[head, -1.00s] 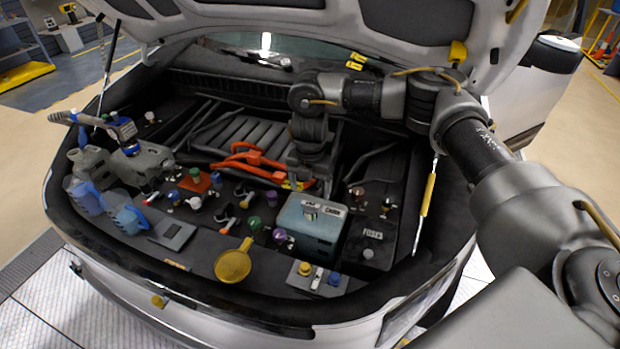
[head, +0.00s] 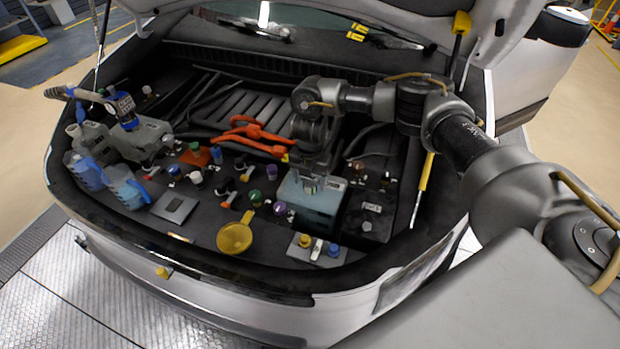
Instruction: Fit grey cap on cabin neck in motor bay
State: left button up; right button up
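My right gripper (head: 311,184) points down over the teal box (head: 308,208) at the right of the motor bay, with its fingertips at or just above the box's top. The gap between its fingers is too small and dark to read, so I cannot tell whether it holds anything. Several small capped necks fill the middle; which is the cabin neck is not readable.
A yellow funnel (head: 235,236) lies at the front ledge beside a grey flat plate (head: 175,208). Blue jugs (head: 127,188) and a grey tank (head: 141,140) crowd the left. Orange cables (head: 245,135) cross behind. A black fuse box (head: 367,217) stands right of the teal box.

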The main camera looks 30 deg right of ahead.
jog(key=c, duration=0.6)
dwell(0.3)
jog(key=shift+m+p, duration=1.45)
jog(key=shift+m, duration=0.05)
jog(key=shift+m+p, duration=0.95)
jog(key=shift+m, duration=0.05)
jog(key=shift+m+p, duration=0.55)
jog(key=shift+m, duration=0.05)
jog(key=shift+w+a+m+p, duration=0.1)
jog(key=shift+m+p, duration=1.4)
jog(key=shift+m, duration=0.2)
